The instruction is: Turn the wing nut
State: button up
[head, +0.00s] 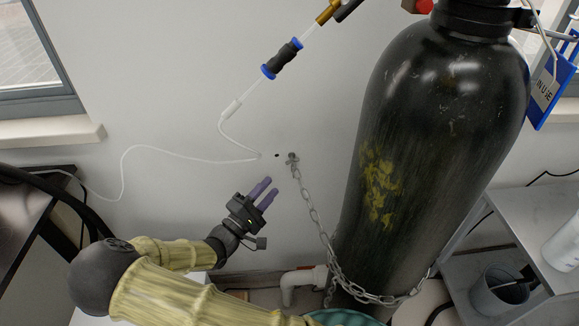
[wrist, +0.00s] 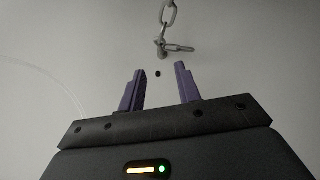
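I cannot make out a clear wing nut shape. A small dark piece (head: 277,155) is at the white wall, just left of the chain's wall anchor (head: 292,158); it may be the wing nut or its stud. My gripper (head: 270,187), with purple fingers, is open and empty. In the head view it is below and slightly left of the dark piece. The wrist view also shows the open gripper (wrist: 160,68), apart from the piece.
A chain (head: 312,212) hangs from the anchor and runs around a large black gas cylinder (head: 432,130) at right. A thin clear tube (head: 236,145) comes close to the dark piece from the left. A white pipe (head: 300,279) is below. The wall at left is mostly bare.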

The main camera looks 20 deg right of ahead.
aim_at(292, 163)
jog(key=b+x, duration=0.1)
jog(key=x, duration=0.9)
jog(key=shift+s, duration=0.1)
grip_shut()
